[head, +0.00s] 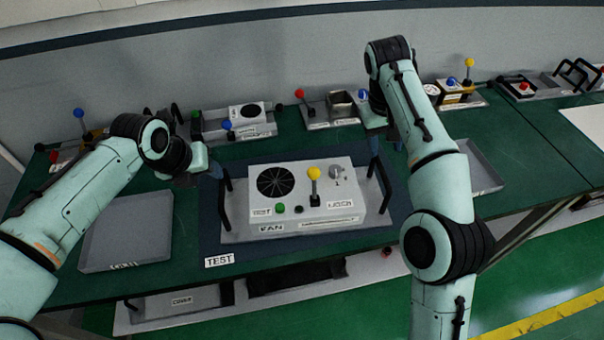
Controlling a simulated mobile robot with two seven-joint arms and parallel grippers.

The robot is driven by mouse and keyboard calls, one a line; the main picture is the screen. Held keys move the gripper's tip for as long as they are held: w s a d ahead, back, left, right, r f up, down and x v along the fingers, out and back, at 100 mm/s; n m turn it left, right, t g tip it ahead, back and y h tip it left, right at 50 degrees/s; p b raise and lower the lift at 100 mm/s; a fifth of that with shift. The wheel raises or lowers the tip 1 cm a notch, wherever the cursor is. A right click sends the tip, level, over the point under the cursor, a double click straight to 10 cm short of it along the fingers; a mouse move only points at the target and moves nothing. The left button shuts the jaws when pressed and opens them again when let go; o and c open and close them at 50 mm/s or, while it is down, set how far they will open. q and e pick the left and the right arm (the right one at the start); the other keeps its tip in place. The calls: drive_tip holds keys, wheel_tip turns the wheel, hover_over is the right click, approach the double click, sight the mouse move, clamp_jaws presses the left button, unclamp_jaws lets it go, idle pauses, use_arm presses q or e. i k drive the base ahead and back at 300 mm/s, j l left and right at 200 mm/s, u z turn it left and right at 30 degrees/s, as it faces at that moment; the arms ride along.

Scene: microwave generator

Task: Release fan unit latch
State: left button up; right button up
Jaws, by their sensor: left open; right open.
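The grey fan unit (300,225) sits on the dark mat marked TEST in the middle of the table. Its top face has a round black fan grille (278,183), a green button (279,208), a yellow-knobbed lever (314,173) standing upright, and a small metal latch (337,173) at the right back, with a label below it. Black handles stand at its left (226,190) and right (383,182) ends. My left gripper (212,170) is open beside the left handle. My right gripper (385,145) is open above and behind the right handle, partly hidden by its arm.
An empty grey tray (128,232) lies at the left, and another tray (483,168) is partly hidden behind my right arm. Several units with coloured knobs, such as a red-knobbed one (300,94), line the back. Trays sit on the shelf below (185,301).

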sight(313, 172)
drive_tip(key=k+j, duration=0.25)
drive_tip(key=k, duration=0.2)
drive_tip(key=k+j, duration=0.3)
drive_tip(key=k, duration=0.2)
